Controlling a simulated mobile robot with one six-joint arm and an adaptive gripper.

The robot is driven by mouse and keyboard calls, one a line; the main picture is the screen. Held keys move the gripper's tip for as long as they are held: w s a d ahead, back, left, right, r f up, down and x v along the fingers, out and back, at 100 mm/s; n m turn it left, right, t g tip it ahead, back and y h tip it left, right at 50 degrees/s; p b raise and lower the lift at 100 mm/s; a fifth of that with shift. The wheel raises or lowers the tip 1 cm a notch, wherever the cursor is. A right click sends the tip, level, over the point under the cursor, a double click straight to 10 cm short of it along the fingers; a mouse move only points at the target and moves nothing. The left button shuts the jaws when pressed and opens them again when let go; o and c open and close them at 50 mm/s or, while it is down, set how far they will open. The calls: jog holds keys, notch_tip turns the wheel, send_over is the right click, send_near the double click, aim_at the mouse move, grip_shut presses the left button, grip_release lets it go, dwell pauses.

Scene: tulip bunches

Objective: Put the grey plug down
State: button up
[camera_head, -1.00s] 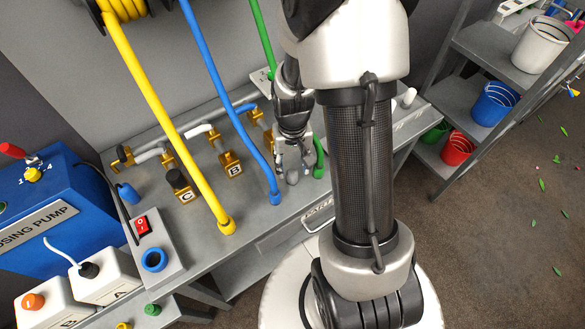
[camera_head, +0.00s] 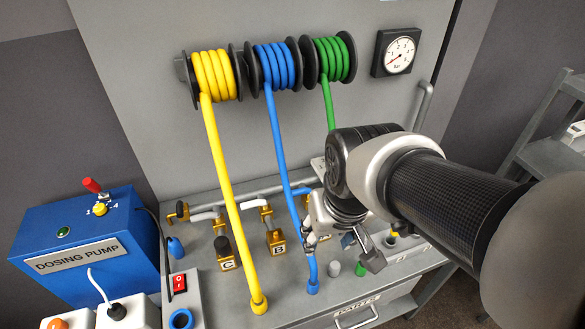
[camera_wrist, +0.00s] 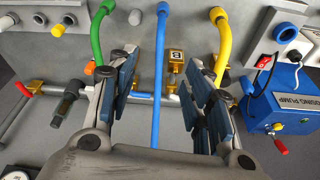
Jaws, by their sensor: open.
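The grey plug (camera_head: 335,268) stands upright on the bench, between the lower ends of the blue hose (camera_head: 291,190) and the green hose (camera_head: 328,104). In the wrist view the plug (camera_wrist: 135,17) is near the top edge, beyond my fingertips and clear of them. My gripper (camera_head: 342,250) is open and empty above the bench, behind the plug. In the wrist view its two fingers (camera_wrist: 163,68) are wide apart, with the blue hose passing through the view between them.
The yellow hose (camera_head: 221,180) hangs left of the blue one. Brass valves, including one marked B (camera_head: 276,241), line the pipe. A blue dosing pump (camera_head: 88,250) and a red switch (camera_head: 180,283) are at left. A pressure gauge (camera_head: 399,56) is on the back wall.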

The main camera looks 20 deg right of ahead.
jog(key=s+a+r+n+t, duration=0.1)
jog(key=s+a+r, duration=0.1)
jog(key=s+r, duration=0.2)
jog(key=shift+s+a+t, duration=0.3)
jog(key=shift+s+a, duration=0.05)
jog(key=shift+s, duration=0.9)
jog(key=shift+f+b, duration=0.55)
jog(key=shift+f, duration=0.05)
